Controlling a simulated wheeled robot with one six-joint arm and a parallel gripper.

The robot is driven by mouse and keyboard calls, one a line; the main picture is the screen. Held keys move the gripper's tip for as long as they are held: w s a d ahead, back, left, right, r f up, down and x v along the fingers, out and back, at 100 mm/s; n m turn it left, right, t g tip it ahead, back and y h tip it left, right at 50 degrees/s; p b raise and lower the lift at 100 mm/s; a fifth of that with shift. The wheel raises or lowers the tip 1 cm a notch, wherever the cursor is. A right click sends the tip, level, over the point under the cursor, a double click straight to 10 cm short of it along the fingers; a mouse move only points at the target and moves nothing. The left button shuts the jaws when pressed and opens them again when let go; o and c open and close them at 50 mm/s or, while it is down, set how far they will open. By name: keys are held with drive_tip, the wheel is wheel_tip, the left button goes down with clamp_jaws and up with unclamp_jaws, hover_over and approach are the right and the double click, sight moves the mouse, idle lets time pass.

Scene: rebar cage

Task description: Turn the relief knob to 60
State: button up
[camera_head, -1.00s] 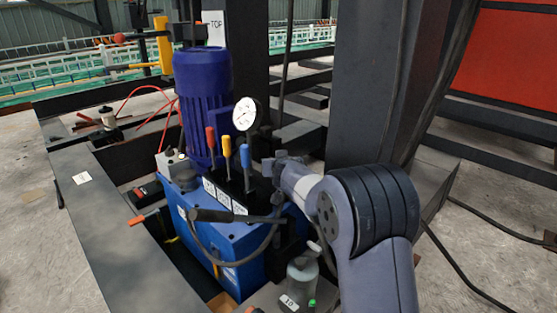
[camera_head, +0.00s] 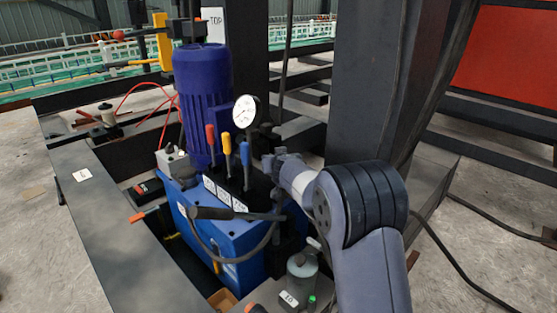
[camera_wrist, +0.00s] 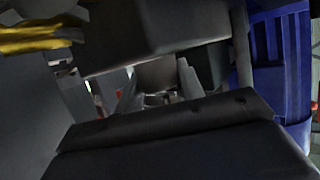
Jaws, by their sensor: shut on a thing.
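In the wrist view a rounded grey knob (camera_wrist: 157,74) shows between the two fingers of my gripper (camera_wrist: 160,88), which is shut on it. Its scale and any number are not readable. In the head view my gripper (camera_head: 272,165) reaches from the right to the dark valve block (camera_head: 262,188) on the blue hydraulic power unit (camera_head: 236,245). There the knob is hidden behind the gripper and wrist. A round white pressure gauge (camera_head: 246,114) stands just above and left of the gripper; its needle is too small to read.
Red (camera_head: 211,146), yellow (camera_head: 227,157) and blue levers (camera_head: 245,153) stand close left of my gripper. A black-gripped handle (camera_head: 222,214) and hose lie below. A purple-blue motor (camera_head: 203,100) rises behind. A dark steel column (camera_head: 360,85) stands close behind my arm.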

drive_tip(key=shift+c, duration=0.7)
